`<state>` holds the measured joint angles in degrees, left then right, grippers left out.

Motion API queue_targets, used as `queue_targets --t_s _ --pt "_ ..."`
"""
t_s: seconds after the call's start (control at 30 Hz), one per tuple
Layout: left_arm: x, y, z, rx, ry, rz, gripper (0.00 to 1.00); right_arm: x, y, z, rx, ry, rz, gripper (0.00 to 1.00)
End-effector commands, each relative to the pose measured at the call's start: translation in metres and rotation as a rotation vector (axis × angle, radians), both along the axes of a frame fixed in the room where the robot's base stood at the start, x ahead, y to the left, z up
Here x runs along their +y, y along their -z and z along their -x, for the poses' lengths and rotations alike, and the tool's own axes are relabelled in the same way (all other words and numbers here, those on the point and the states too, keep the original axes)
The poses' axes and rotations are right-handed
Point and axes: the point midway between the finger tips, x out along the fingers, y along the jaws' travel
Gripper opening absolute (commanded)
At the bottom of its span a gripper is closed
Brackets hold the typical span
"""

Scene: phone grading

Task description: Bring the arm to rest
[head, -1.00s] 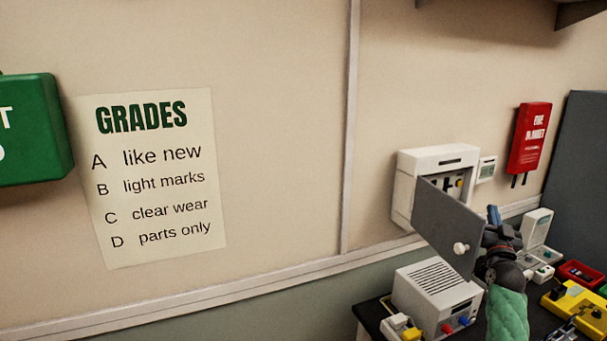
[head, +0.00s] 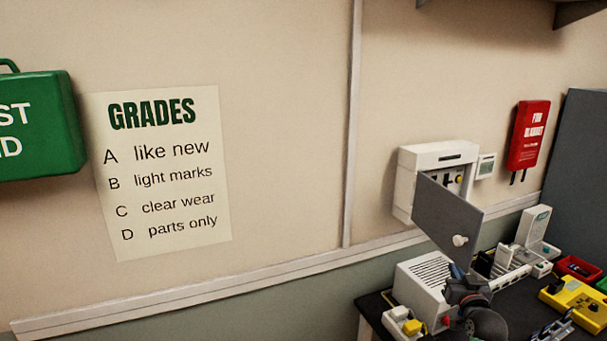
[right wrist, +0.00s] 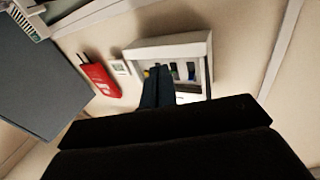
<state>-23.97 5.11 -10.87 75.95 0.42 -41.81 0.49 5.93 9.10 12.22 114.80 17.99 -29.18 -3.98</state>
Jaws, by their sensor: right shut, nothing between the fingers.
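My right gripper (head: 457,270) is low in the head view, in front of the bench and below the open grey door (head: 448,212) of the white wall box (head: 405,180). In the right wrist view its fingers (right wrist: 158,88) are together and empty. They overlap the white box (right wrist: 207,52) in that picture but look apart from it. The box's door hangs open, with a round white knob, and dark switches and a yellow one show inside. My left gripper is not in view.
A white vented unit (head: 415,283) stands on the dark bench close beside my right arm. A yellow device (head: 578,303), a red tray (head: 577,268) and small white devices lie to the right. A red fire blanket case (head: 528,135) hangs on the wall.

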Motion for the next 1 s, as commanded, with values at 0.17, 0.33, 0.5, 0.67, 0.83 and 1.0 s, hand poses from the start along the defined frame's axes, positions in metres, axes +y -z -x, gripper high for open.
queue_targets --t_s 0.17,0.33,0.5,0.67,0.83,1.0 --pt "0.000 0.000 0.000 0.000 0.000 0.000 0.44 0.052 0.076 0.054 0.239 -0.062 0.036 0.00" --pt "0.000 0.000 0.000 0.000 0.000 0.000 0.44 0.094 0.136 0.117 0.464 -0.110 0.068 0.00" --pt "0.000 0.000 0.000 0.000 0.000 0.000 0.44 0.131 0.186 0.191 0.685 -0.149 0.095 0.00" --pt "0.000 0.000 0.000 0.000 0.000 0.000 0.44 0.160 0.220 0.267 0.887 -0.178 0.116 0.00" --pt "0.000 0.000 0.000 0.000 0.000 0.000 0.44 0.179 0.238 0.332 1.047 -0.197 0.131 0.00" --pt "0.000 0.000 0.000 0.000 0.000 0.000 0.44 0.190 0.245 0.374 1.151 -0.207 0.138 0.00"
